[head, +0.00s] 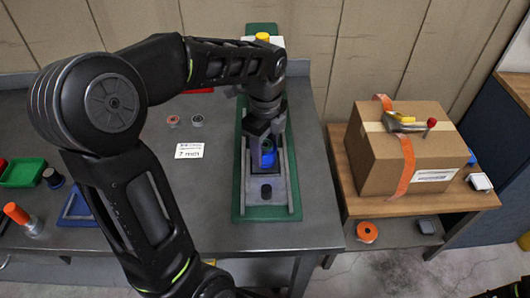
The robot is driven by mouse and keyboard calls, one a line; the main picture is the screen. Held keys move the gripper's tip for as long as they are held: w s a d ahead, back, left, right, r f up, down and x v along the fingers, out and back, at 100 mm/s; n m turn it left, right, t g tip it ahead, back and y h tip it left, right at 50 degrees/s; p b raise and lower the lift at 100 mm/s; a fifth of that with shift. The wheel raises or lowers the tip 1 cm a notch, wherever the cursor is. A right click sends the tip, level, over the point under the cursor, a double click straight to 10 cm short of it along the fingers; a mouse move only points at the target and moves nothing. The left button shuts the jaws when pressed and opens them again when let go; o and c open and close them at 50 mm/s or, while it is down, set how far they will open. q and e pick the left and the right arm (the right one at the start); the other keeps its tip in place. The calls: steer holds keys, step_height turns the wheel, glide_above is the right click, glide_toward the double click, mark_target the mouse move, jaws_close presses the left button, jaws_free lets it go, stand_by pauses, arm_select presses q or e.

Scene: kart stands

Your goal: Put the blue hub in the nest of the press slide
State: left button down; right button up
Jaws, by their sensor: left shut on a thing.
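My left gripper (263,141) reaches down over the press and is shut on the blue hub (268,159). The hub is partly hidden by the fingers. It is over the grey press slide (281,198), which lies on a long green base (240,205). A dark round part (266,191) shows on the slide in front of the hub. I cannot tell whether the hub touches the slide or where exactly the nest is beneath it.
A white card (189,151) and two small rings (173,120) lie left of the press. A green tray (23,172), a blue tray (78,208) and an orange-topped tool (22,217) are farther left. A cardboard box (407,160) stands on a wooden stand at right.

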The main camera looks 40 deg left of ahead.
arm_select(q)
steer(key=shift+f, duration=1.05)
steer(key=shift+f, duration=0.1)
steer(key=c, duration=0.6)
jaws_free()
steer(key=shift+f, duration=0.1)
step_height(320, 180, up, 12)
steer(key=shift+r, duration=0.2)
